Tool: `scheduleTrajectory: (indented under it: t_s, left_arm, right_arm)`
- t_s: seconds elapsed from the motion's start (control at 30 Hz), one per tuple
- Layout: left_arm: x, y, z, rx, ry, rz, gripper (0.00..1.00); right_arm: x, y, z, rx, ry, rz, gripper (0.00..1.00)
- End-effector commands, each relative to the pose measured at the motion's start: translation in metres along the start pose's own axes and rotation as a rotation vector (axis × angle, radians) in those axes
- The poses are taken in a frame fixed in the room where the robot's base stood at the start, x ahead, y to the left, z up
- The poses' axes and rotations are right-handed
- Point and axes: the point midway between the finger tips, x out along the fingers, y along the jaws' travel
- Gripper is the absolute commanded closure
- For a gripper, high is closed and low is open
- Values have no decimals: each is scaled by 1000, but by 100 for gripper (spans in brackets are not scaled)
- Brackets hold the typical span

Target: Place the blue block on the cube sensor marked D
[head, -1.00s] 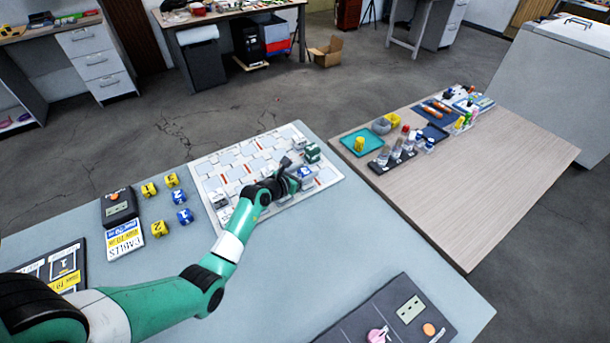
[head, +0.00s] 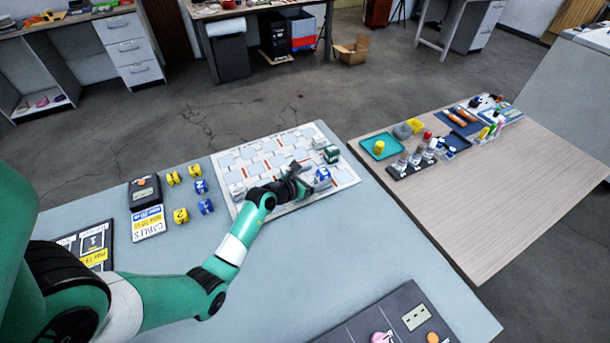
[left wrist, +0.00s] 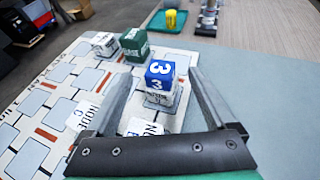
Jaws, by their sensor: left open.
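My left gripper (head: 305,178) is open over the right part of the board. In the left wrist view my gripper's fingers (left wrist: 170,72) stand on either side of the block, with a gap at the right finger. A green cube (left wrist: 134,43) and a white cube (left wrist: 104,44) stand farther along the board. My right gripper is out of view.
White labelled cubes, one reading NODE C (left wrist: 84,115), stand near the gripper. A dark device panel (head: 385,318) is at the front. The table's middle is clear.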

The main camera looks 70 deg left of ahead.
Motion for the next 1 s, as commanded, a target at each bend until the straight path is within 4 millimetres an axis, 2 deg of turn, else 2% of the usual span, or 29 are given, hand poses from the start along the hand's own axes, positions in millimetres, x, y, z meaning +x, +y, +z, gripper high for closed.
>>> scheduleTrajectory:
  t_s: [0.03, 0.1, 0.3, 0.43, 0.77, 0.87, 0.97, 1.0]
  left_arm:
    - [-17, 0, 6, -1, 1, 2, 11]
    - [-34, 0, 5, -2, 2, 2, 11]
    - [-68, 0, 2, -1, 1, 0, 11]
    - [-75, 0, 1, 0, 0, 0, 11]
    - [-75, -1, 2, -1, -5, -2, 11]
    - [-74, -10, 26, -28, -72, -30, 11]
    - [-77, -35, 89, -118, -249, -115, 11]
    - [-83, -49, 126, -176, -351, -170, 11]
  right_arm:
    - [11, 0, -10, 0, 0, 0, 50]
    - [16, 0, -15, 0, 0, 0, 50]
    - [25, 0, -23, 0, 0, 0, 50]
    - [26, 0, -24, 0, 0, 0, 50]
    - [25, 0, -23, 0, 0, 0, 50]
    - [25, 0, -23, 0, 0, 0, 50]
    - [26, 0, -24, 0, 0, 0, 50]
    - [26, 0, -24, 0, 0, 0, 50]
